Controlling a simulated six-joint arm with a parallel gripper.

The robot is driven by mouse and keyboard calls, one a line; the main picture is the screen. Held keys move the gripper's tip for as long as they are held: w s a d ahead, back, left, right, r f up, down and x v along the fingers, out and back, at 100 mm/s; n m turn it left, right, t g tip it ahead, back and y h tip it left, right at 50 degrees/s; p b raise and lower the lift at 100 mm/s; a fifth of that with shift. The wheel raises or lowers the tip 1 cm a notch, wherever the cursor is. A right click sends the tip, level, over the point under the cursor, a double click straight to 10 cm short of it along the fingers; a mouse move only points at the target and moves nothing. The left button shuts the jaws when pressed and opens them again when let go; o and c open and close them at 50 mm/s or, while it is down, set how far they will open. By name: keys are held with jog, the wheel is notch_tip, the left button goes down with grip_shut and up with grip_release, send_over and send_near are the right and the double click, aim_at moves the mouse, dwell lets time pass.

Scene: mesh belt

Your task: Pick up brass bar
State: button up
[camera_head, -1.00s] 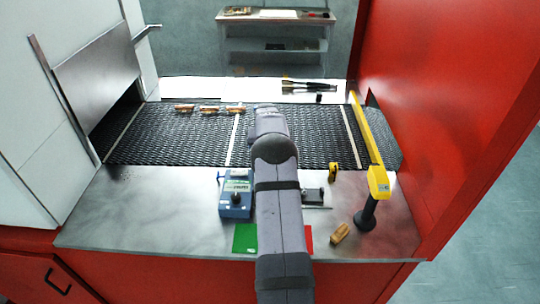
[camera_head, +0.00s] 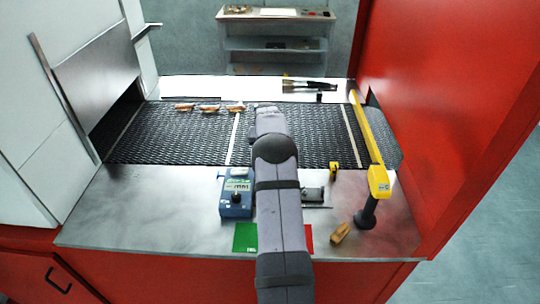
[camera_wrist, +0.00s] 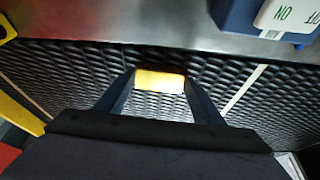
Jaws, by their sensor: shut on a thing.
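The brass bar (camera_wrist: 159,81) is a short yellow block. In the wrist view it sits crosswise between the two fingertips of my gripper (camera_wrist: 159,84), which is shut on it. The dark mesh belt (camera_wrist: 80,75) shows behind the bar; I cannot tell whether the bar is clear of the belt. In the head view my arm hides the bar and the fingers, above the mesh belt (camera_head: 310,135).
Several copper-coloured pieces (camera_head: 209,107) lie on the belt at the back left. A blue box (camera_head: 236,197), a yellow-topped post (camera_head: 378,183) and a small tan block (camera_head: 340,233) are on the front metal ledge. A red wall (camera_head: 450,100) closes the right side.

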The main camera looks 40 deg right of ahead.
notch_tip(320, 180, up, 10)
jog(key=b, duration=0.2)
jog(key=shift+b, duration=0.4)
jog(key=shift+w+f, duration=0.1)
jog(key=w+a+f+n+t+y, duration=0.1)
jog(key=w+a+n, duration=0.15)
jog(key=a, duration=0.95)
jog(key=w+a+f+n+y, duration=0.1)
jog(key=a+n, duration=0.2)
jog(key=a, duration=0.8)
jog(key=shift+n+t, duration=0.3)
jog(key=shift+n, duration=0.65)
jog(key=s+a, duration=0.1)
jog(key=a, duration=0.2)
jog(key=s+a+f, duration=0.1)
jog(key=s+a, duration=0.1)
jog(key=a, duration=0.2)
jog(key=s+a+f, duration=0.1)
jog(key=s+a, duration=0.1)
jog(key=a, duration=0.2)
jog(key=shift+a+f, duration=0.2)
jog(key=s+a, duration=0.2)
jog(key=a, duration=0.1)
jog(key=s+a+f+n+y, duration=0.1)
jog(key=s+a, duration=0.2)
jog(key=s+a+f+n, duration=0.1)
jog(key=s+a, duration=0.2)
jog(key=shift+s+f, duration=0.2)
jog(key=shift+f, duration=0.05)
